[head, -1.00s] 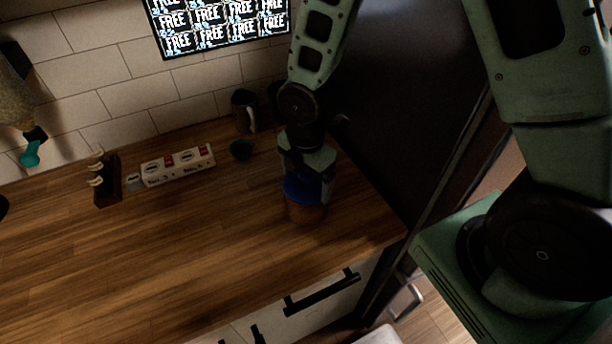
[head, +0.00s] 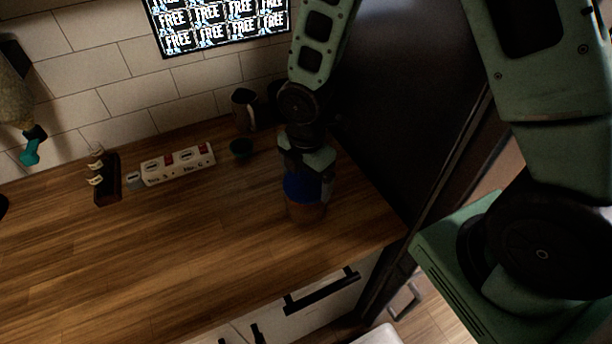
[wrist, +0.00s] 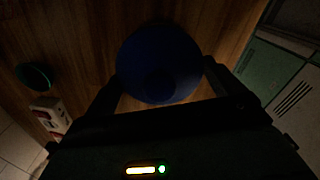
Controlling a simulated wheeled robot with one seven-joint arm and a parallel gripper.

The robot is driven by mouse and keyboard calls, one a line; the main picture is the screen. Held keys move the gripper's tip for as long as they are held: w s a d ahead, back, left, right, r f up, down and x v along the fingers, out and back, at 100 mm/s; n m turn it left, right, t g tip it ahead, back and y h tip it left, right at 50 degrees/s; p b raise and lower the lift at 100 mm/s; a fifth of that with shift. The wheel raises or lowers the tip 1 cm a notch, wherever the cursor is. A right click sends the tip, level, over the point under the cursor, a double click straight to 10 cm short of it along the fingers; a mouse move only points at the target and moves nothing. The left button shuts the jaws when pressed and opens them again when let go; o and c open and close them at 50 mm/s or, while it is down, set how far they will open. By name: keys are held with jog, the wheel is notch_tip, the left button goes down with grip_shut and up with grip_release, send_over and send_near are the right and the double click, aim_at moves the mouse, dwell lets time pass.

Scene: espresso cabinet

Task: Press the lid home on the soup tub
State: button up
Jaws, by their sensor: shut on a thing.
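The soup tub (head: 306,212) stands on the wooden counter near its right end; its brownish side shows below the lid. The blue lid (head: 298,188) sits at the top of the tub, and it also shows from above as a dark blue disc in the wrist view (wrist: 158,52). My gripper (head: 306,172) is directly above the tub, pointing down, with its fingers (wrist: 160,82) on either side of the lid's near part. It is shut on the lid. The seam between lid and tub is too dark to judge.
A white box-like power strip (head: 178,164), a small dark green bowl (head: 240,149), a mug (head: 244,108) and a dark rack (head: 107,182) stand toward the back wall. A tall dark cabinet (head: 400,110) is close on the right. The counter left of the tub is clear.

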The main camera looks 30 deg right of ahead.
dwell(0.4)
jog(key=o, duration=0.6)
jog(key=shift+o, duration=0.2)
jog(key=shift+r+p, duration=3.35)
jog(key=shift+r, duration=0.2)
grip_shut()
